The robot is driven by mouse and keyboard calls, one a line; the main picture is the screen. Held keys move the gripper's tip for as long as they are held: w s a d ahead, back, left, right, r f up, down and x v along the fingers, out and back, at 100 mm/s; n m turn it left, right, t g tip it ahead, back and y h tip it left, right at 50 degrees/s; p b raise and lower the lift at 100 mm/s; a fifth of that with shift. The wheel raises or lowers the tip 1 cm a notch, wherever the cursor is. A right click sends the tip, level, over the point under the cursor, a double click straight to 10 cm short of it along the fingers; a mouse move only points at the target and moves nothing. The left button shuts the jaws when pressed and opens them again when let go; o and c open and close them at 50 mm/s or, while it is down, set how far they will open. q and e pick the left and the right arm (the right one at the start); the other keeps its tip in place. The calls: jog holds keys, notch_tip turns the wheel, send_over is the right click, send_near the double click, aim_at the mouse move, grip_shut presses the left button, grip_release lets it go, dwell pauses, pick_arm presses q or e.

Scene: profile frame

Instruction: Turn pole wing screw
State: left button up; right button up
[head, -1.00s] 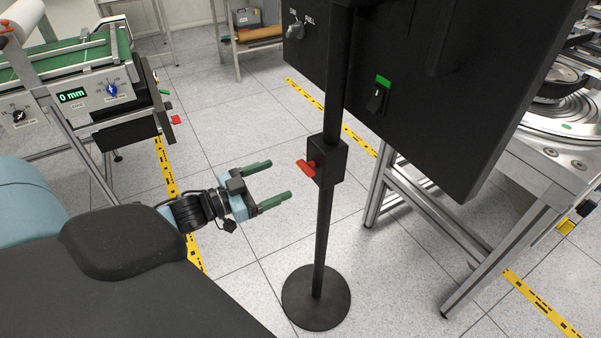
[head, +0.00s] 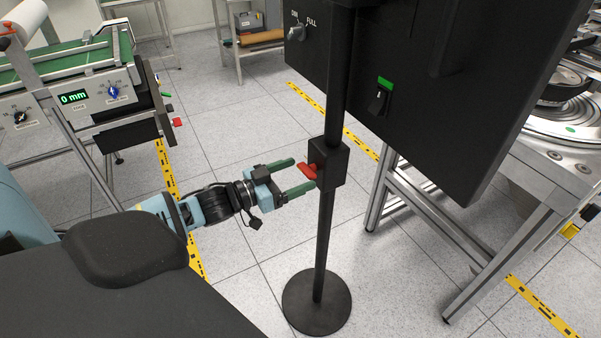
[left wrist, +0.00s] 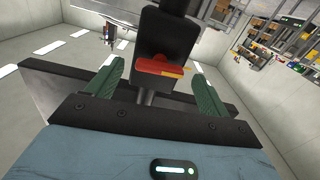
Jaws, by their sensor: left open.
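The red wing screw (head: 304,168) sits on the left side of a black clamp block (head: 331,163) on the black pole (head: 323,235). My left gripper (head: 304,175) is open, with its green fingers pointing at the screw from the left in the head view. In the left wrist view the wing screw (left wrist: 162,67) lies roughly level between the two open fingers (left wrist: 157,87), apart from both. The clamp block (left wrist: 165,40) stands behind it. My right gripper is not in view.
A black panel (head: 440,90) with a switch and a knob is mounted beside the pole's upper part. The pole's round base (head: 316,303) stands on the tiled floor. A conveyor machine (head: 75,85) is at left, a metal-framed table (head: 500,240) at right.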

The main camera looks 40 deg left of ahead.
pick_arm(q)
jog(key=shift+x, duration=1)
jog(key=c, duration=0.9)
jog(key=shift+m+p, duration=0.35)
jog(key=shift+m, duration=0.05)
jog(key=shift+c, duration=0.5)
jog(key=o, duration=1)
jog(key=v, duration=0.8)
